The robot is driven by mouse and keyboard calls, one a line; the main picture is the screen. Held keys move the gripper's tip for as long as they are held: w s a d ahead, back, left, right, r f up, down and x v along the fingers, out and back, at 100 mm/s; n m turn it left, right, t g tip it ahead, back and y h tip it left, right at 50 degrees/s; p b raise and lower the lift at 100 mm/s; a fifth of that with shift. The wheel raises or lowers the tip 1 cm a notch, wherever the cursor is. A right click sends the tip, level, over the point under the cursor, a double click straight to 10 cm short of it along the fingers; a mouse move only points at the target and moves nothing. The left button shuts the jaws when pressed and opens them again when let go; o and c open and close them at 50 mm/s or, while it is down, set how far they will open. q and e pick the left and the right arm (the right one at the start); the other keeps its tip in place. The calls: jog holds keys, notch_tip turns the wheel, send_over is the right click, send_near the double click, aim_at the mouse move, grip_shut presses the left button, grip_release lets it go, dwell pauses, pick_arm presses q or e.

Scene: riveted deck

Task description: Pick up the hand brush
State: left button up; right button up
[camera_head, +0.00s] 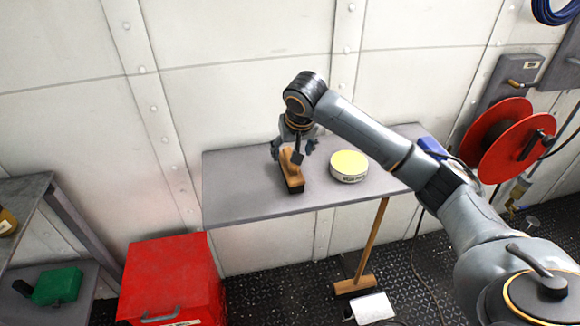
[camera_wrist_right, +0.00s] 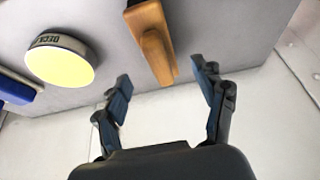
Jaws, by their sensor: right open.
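The hand brush (camera_head: 293,182) has a light wooden body and handle and lies on the grey table (camera_head: 240,190). Its dark bristle side shows low at the front. My right gripper (camera_head: 292,150) is over the brush from above, its open fingers around the handle end and partly covering it. In the right wrist view the brush (camera_wrist_right: 153,42) points its handle into the gap between the open fingers (camera_wrist_right: 161,80). The handle tip is near the fingertips, and no finger clearly touches it. My left gripper does not show.
A round white tin with a yellow top (camera_head: 349,165) stands right of the brush. A blue thing (camera_head: 432,146) lies at the table's right end. A long-handled broom (camera_head: 372,240) leans at the table's front. A red box (camera_head: 172,278) stands on the floor at left.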

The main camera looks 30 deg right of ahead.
jog(key=x, duration=0.3)
jog(key=shift+w, duration=0.1)
jog(key=shift+w+f, duration=0.2)
jog(key=shift+f, duration=0.05)
jog(key=shift+w+f, duration=0.1)
jog(key=shift+f, duration=0.1)
jog(key=x, duration=0.4)
jog(key=shift+w+d+f+p, duration=0.1)
jog(key=shift+w+d+p, duration=0.1)
jog(key=shift+p, duration=0.1)
jog(key=shift+f, duration=0.25)
jog(key=shift+r, duration=0.1)
jog(key=shift+c, duration=0.8)
jog(key=c, duration=1.2)
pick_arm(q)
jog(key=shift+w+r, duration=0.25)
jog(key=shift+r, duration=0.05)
